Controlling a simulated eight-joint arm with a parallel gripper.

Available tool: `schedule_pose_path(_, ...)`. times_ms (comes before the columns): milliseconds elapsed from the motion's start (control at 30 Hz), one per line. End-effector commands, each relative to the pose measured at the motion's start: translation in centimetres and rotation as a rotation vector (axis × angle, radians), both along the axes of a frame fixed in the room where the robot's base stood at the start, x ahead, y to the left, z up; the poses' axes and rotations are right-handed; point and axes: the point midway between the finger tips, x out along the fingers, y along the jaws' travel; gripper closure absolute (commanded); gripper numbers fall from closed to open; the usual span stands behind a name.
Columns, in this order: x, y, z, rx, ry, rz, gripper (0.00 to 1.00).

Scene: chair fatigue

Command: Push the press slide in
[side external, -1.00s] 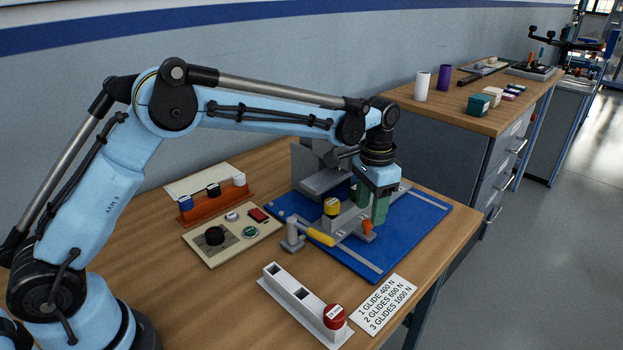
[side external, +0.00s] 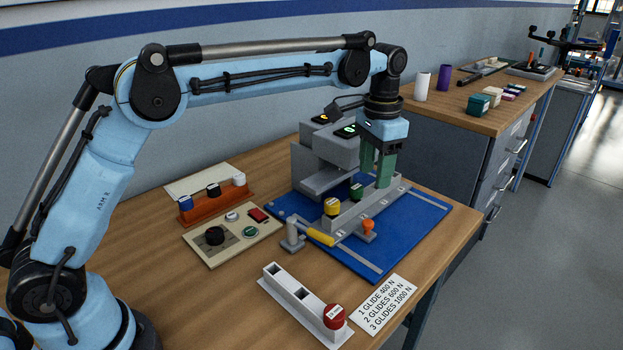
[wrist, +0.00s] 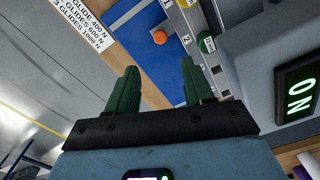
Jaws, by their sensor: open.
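The grey press (side external: 322,165) stands on a blue base plate (side external: 415,225). A long grey slide bar (side external: 345,213) lies in front of it, with a yellow-capped piece (side external: 332,207) and a green-capped piece (side external: 356,192) seated in it. The green cap also shows in the wrist view (wrist: 207,44). An orange knob (side external: 368,227) sits at the bar's front side. My gripper (side external: 381,175) points down over the bar's far right end, green fingers apart and nothing visible between them. Whether the fingertips touch the bar, I cannot tell.
A yellow-handled lever (side external: 320,237) is at the bar's near end. A control panel (side external: 232,235), an orange rack (side external: 213,202) and a grey holder with a red-capped piece (side external: 334,316) stand on the table. A label card (side external: 385,304) lies at the front.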

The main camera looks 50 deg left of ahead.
Motion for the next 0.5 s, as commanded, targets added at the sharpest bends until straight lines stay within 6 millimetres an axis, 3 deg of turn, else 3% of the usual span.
schedule_pose_path(167, -0.5, -0.7, -0.2, 0.042, -0.032, 0.152, 0.48)
schedule_pose_path(500, -2.6, -2.8, -0.8, 0.121, -0.248, 0.783, 0.48)
